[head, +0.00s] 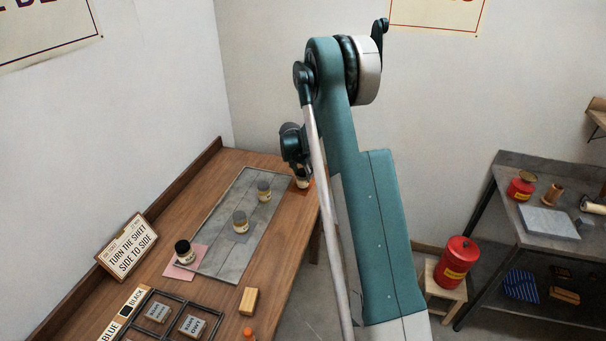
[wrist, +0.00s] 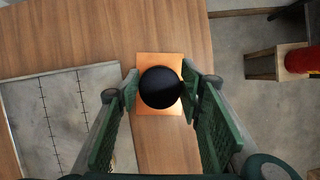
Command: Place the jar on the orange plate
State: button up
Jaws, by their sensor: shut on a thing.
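A jar with a round black lid (wrist: 160,88) is between the fingers of my gripper (wrist: 160,90), which is shut on it. The orange plate (wrist: 145,59) shows around the jar in the wrist view, so the jar is over or on it. I cannot tell whether its base touches the plate. In the head view the held jar (head: 303,184) shows partly below my gripper, with a sliver of the orange plate (head: 309,184) beside it at the table's right edge. Another black-lidded jar (head: 183,252) stands on a pink plate (head: 180,267) at the near left.
Two grey-lidded jars (head: 240,222) (head: 264,190) stand on a grey gridded sheet (head: 215,258) left of the orange plate. A sign (head: 127,247), dark frames (head: 177,318) and a wooden block (head: 249,300) are nearer. A red can (head: 457,262) stands on a stool off the table.

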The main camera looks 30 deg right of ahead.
jog(key=shift+f, duration=0.15)
jog(key=o, duration=1)
jog(key=shift+r, duration=0.2)
jog(key=shift+v, duration=6)
jog(key=shift+d, duration=0.1)
